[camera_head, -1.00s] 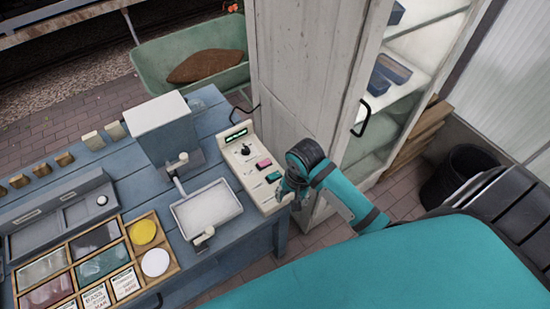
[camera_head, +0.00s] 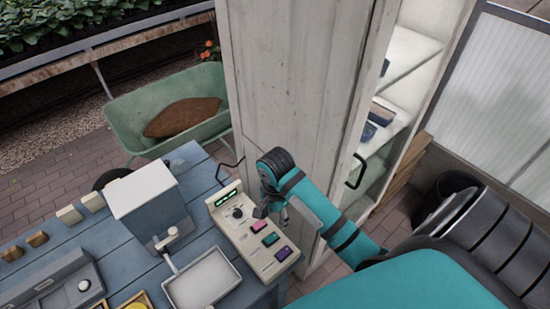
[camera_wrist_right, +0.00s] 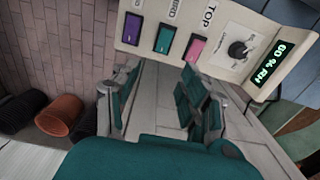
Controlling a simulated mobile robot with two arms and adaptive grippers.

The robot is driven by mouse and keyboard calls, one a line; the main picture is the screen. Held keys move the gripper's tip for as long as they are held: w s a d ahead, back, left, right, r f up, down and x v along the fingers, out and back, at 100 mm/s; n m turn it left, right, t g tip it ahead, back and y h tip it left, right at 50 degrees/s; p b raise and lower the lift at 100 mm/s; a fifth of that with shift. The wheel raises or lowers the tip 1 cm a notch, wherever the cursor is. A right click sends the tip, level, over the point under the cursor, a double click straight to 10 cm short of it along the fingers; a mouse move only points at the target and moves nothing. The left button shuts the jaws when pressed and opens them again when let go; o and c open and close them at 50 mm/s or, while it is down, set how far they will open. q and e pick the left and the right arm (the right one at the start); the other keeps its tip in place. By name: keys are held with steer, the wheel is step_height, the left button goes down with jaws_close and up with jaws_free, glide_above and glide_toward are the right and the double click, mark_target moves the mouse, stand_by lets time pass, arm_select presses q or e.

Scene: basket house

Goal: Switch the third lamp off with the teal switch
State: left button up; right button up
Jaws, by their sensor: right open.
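The cream control panel (camera_head: 228,213) sits at the right end of the blue table. The teal switch (camera_head: 270,239) lies on it between a pink switch (camera_head: 258,226) and a purple switch (camera_head: 283,253). In the right wrist view the teal switch (camera_wrist_right: 165,38) is above and ahead of the fingers, with the label beside it only partly readable. My right gripper (camera_head: 272,207) is at the panel's right edge, open and empty, apart from the switches. Its two fingers (camera_wrist_right: 150,105) are spread in the wrist view. My left gripper and the lamps are not in view.
A tall white cabinet (camera_head: 295,100) stands close behind the panel and right arm. A grey-white box (camera_head: 140,190) and a tray (camera_head: 202,282) are on the table (camera_head: 60,245) to the left. A green wheelbarrow (camera_head: 125,115) stands behind.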

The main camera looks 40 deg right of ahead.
mark_target(275, 235)
steer(key=f, duration=0.4)
steer(key=f+p, duration=0.1)
steer(key=f, duration=0.4)
steer(key=shift+w+f, duration=0.2)
steer(key=shift+f, duration=0.55)
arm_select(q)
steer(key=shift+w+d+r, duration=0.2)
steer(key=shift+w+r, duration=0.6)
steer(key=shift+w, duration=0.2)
arm_select(e)
jaws_close()
